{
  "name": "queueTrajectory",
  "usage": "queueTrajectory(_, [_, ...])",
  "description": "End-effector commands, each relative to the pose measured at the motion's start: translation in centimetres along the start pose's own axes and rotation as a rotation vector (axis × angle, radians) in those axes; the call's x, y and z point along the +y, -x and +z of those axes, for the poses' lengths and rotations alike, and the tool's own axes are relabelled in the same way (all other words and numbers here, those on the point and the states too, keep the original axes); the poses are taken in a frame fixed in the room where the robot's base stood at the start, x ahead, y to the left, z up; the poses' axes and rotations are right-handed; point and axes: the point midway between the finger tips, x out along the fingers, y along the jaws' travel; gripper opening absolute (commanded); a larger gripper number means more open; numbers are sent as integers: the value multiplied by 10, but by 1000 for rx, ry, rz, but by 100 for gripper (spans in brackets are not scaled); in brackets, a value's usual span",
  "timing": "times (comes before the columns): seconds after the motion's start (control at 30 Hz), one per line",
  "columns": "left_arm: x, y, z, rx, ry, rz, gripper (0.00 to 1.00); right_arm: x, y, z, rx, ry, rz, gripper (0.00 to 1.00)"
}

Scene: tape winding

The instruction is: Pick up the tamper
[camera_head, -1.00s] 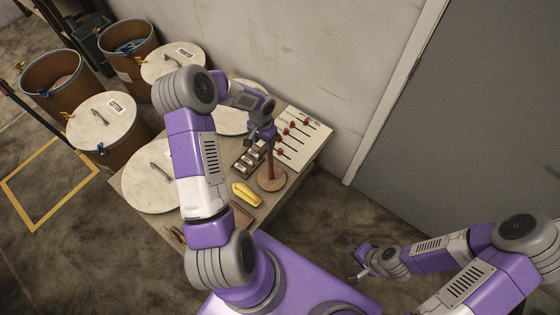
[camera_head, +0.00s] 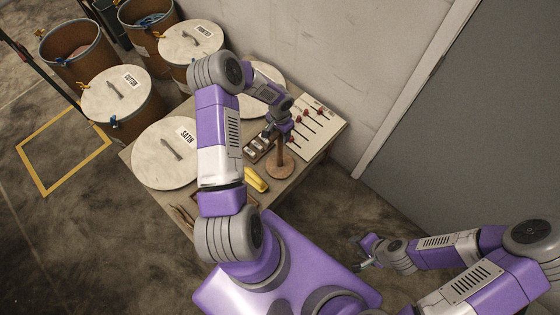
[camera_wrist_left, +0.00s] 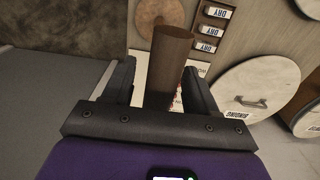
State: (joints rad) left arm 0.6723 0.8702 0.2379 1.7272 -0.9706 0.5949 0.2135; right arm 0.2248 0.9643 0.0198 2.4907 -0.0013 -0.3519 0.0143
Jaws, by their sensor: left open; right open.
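A brown wooden piece, which looks like the tamper (camera_head: 280,158), has an upright cylindrical shaft and a round base on the table. My left gripper (camera_head: 273,129) is open at the top of this shaft, and the arm partly hides that area. In the left wrist view the brown shaft (camera_wrist_left: 167,68) stands between the two open fingers, with a wooden disc (camera_wrist_left: 158,12) beyond it. I cannot tell whether the fingers touch it. My right gripper (camera_head: 363,254) is open and empty, away from the table at the lower right.
The table (camera_head: 315,156) also holds a yellow object (camera_head: 256,180), a rack of small labelled blocks (camera_head: 258,148) and a white board with red-topped pins (camera_head: 318,122). Round white lids (camera_head: 165,153) and drums (camera_head: 73,57) stand at left. A wall is behind the table.

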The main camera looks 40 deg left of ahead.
Motion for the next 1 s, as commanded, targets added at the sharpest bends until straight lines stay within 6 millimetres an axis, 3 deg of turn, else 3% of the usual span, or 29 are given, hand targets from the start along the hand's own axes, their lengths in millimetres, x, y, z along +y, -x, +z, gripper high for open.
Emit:
queueTrajectory(0.07, [0,0,0,0,0,0,56,0,0,0,0,0,0,43])
queueTrajectory(0.4, [0,0,0,0,0,0,4,0,0,0,0,0,0,43])
queueTrajectory(0.73, [0,9,-1,3,1,-2,4,0,1,0,0,0,0,43])
queueTrajectory(1.0, [0,57,-2,6,0,-3,4,-2,4,0,0,0,0,43])
